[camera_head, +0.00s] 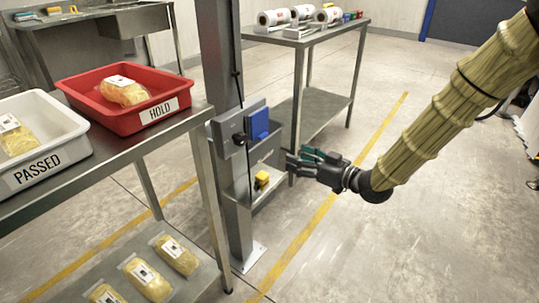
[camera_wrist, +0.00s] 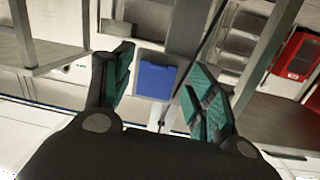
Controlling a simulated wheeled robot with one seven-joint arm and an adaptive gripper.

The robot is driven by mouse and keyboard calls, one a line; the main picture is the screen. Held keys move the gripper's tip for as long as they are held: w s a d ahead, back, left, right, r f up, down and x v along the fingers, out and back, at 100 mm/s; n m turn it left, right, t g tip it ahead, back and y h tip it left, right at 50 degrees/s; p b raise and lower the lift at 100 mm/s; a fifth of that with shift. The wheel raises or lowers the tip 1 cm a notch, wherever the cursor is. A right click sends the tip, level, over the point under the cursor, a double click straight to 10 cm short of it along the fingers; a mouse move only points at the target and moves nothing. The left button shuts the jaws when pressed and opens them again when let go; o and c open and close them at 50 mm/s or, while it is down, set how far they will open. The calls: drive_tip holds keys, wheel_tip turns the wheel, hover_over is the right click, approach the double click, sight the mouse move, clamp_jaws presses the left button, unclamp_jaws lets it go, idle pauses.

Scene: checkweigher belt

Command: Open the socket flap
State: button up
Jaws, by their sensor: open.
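The blue socket flap (camera_head: 258,123) is on a grey box fixed to the metal column, and looks shut against it, though its exact angle is hard to tell. In the wrist view the flap (camera_wrist: 156,80) shows as a blue square in a pale grey surround, between my fingers. My gripper (camera_head: 301,161), dark with green finger pads, is open and empty. In the head view it is to the right of the flap and a little lower, apart from it. The wrist view shows both fingers (camera_wrist: 160,76) spread, with a gap before the flap.
A black plug-like part (camera_head: 240,138) with a cable is beside the flap on the column. A small shelf below holds a yellow object (camera_head: 262,179). The red HOLD tray (camera_head: 85,82) and white PASSED tray (camera_head: 70,127) stand on the left table. A rear table (camera_head: 345,32) carries rolls.

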sight(265, 136)
drive_tip(key=shift+n+y, duration=0.9)
drive_tip(key=b+x, duration=0.2)
drive_tip(key=x, duration=0.1)
drive_tip(key=r+b+x, duration=0.1)
drive_tip(key=b+x, duration=0.1)
drive_tip(key=x, duration=0.2)
drive_tip(key=r+b+x, duration=0.1)
drive_tip(key=x, duration=0.2)
drive_tip(key=shift+w+a+r+b, duration=0.1)
drive_tip(key=shift+w+b, duration=0.25)
drive_tip(key=shift+b, duration=0.05)
drive_tip(key=shift+w+a+r, duration=0.15)
drive_tip(key=shift+w+a, duration=0.15)
drive_tip(key=shift+a, duration=0.2)
drive_tip(key=shift+c, duration=0.2)
clamp_jaws()
